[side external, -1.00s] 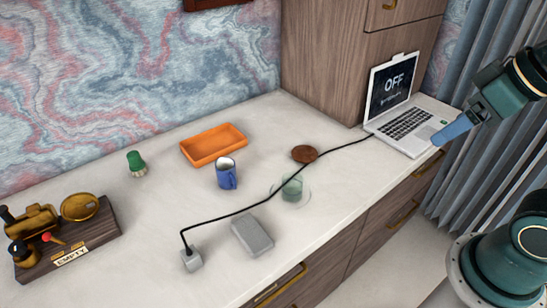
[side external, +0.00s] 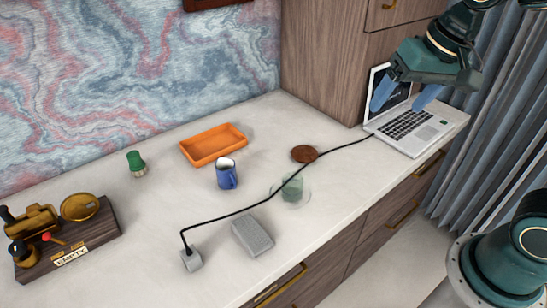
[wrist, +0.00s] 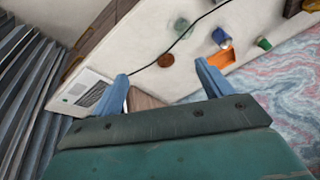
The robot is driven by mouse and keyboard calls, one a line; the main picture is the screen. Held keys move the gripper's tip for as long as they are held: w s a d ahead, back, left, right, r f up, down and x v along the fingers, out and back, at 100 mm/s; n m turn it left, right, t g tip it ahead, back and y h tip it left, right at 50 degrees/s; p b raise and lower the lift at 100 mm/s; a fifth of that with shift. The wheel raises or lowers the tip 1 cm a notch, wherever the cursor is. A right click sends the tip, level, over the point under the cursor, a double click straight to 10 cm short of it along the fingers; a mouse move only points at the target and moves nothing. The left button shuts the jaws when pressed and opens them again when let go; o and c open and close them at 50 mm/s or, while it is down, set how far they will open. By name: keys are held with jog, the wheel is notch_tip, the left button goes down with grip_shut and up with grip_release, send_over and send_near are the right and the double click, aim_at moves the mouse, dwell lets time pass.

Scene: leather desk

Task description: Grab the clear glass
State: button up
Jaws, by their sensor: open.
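The clear glass (side external: 291,189) is a see-through, greenish vessel on a round clear base or saucer, standing on the white desk top near its front edge. The black cable runs right by it. In the wrist view the glass (wrist: 181,26) shows small near the top. My gripper (side external: 397,106) is open and empty, its two blue fingers spread above the laptop at the right, well to the right of the glass and higher. In the wrist view the fingers (wrist: 163,78) point toward the desk with nothing between them.
A brown coaster (side external: 304,153), a blue mug (side external: 227,174), a grey box (side external: 252,236) and a power adapter (side external: 191,259) surround the glass. An orange tray (side external: 213,145) and a green-topped item (side external: 136,163) lie further back. A laptop (side external: 410,129) stands at right; a wooden stand (side external: 88,240) at left.

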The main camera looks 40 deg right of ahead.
jog(key=w+a+f+m+g, duration=0.25)
jog(key=w+f+m, duration=0.3)
jog(key=w, duration=0.55)
jog(key=m+g, duration=0.1)
jog(key=m, duration=0.4)
send_over(293, 181)
jog(key=s+a, duration=0.2)
notch_tip(293, 181, down, 13)
jog(key=shift+d+f, duration=0.1)
jog(key=shift+f, duration=4.1)
jog(key=shift+f, duration=0.1)
jog(key=shift+f, duration=2.5)
